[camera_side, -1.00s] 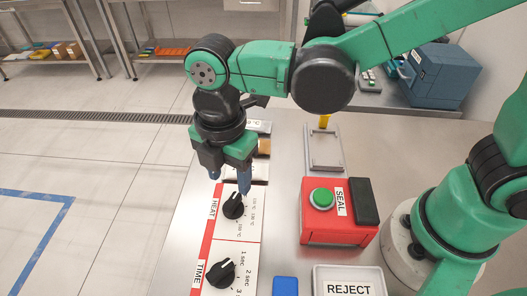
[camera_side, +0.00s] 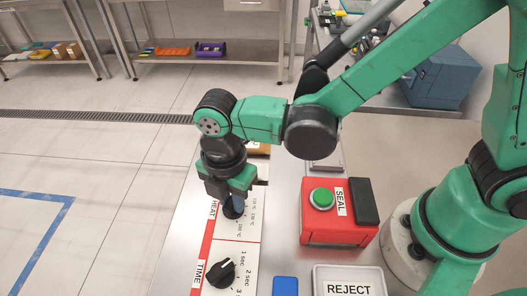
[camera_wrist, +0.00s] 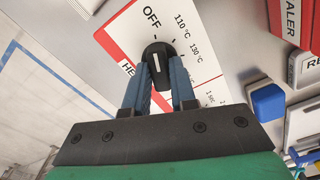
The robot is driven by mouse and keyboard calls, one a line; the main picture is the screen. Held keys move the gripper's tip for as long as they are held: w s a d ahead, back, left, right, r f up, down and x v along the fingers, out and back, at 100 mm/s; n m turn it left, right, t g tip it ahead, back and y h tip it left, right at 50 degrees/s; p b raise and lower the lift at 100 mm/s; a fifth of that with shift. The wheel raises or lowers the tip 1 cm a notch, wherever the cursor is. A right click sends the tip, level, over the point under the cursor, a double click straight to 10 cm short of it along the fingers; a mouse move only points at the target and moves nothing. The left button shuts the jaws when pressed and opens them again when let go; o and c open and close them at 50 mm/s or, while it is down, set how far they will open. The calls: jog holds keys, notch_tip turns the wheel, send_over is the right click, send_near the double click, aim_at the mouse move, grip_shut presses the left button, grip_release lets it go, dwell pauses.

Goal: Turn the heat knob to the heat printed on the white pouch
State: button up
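The black heat knob (camera_wrist: 158,60) sits on a white panel with a red edge. Its white mark points towards OFF in the wrist view; 110 °C and 130 °C are printed clockwise from there. In the side view the knob (camera_side: 232,212) is mostly covered by my gripper (camera_side: 235,203). My gripper's blue fingers (camera_wrist: 160,72) are close together, one on each side of the knob, and appear shut on it. The white pouch and its printed heat are not visible now; my arm covers that area in the side view.
The time knob (camera_side: 221,273) is in front of the heat knob on the same panel. A red SEAL box with a green button (camera_side: 322,198) stands to the right. A REJECT tray (camera_side: 349,281) and a blue block (camera_side: 285,287) are near the front.

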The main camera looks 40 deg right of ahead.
grip_shut()
jog(key=shift+m, duration=0.3)
jog(key=m, duration=1.2)
jog(key=shift+m, duration=2.5)
